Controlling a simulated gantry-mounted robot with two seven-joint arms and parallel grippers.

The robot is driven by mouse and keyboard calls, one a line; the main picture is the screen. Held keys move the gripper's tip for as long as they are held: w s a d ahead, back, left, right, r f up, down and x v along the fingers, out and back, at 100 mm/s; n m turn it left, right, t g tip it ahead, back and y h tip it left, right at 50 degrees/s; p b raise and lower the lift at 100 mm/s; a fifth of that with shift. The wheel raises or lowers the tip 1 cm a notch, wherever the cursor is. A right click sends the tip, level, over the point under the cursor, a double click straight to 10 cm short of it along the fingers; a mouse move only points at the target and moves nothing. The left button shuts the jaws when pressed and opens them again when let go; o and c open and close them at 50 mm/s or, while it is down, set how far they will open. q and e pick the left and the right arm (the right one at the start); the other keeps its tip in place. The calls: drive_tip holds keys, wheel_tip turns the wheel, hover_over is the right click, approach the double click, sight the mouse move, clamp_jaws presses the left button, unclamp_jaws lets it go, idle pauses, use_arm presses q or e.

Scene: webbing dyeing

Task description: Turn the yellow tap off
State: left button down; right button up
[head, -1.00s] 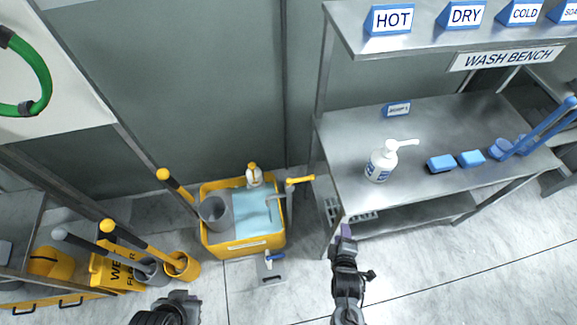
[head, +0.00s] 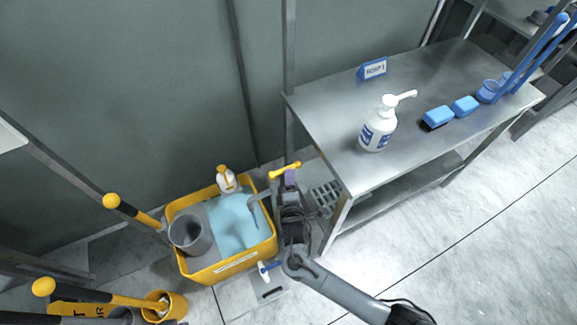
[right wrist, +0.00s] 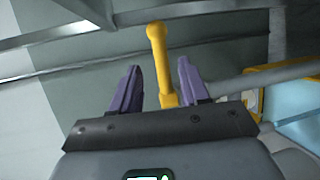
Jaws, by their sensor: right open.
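The yellow tap handle (head: 285,170) is at the top of a grey standpipe at the right edge of a yellow bin of blue water. In the right wrist view the yellow handle (right wrist: 158,62) rises upright between the two purple fingers, nearer the right one. My right gripper (head: 290,180) is just below the handle in the head view; it also shows in the right wrist view (right wrist: 158,85). It is open, with no clear contact with the handle. The grey spout (head: 257,195) reaches over the water. My left gripper is not in view.
The steel bench (head: 325,120) with a pump bottle (head: 378,125) stands close on the right.

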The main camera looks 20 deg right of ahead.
sight(289, 166)
drive_tip(key=b+x, duration=0.2)
drive_tip(key=x, duration=0.5)
drive_tip(key=shift+d+f+b, duration=0.1)
drive_tip(key=shift+f+b, duration=0.05)
drive_tip(key=shift+b, duration=0.2)
drive_tip(key=shift+w+d, duration=0.15)
drive_tip(key=shift+w, duration=0.1)
clamp_jaws()
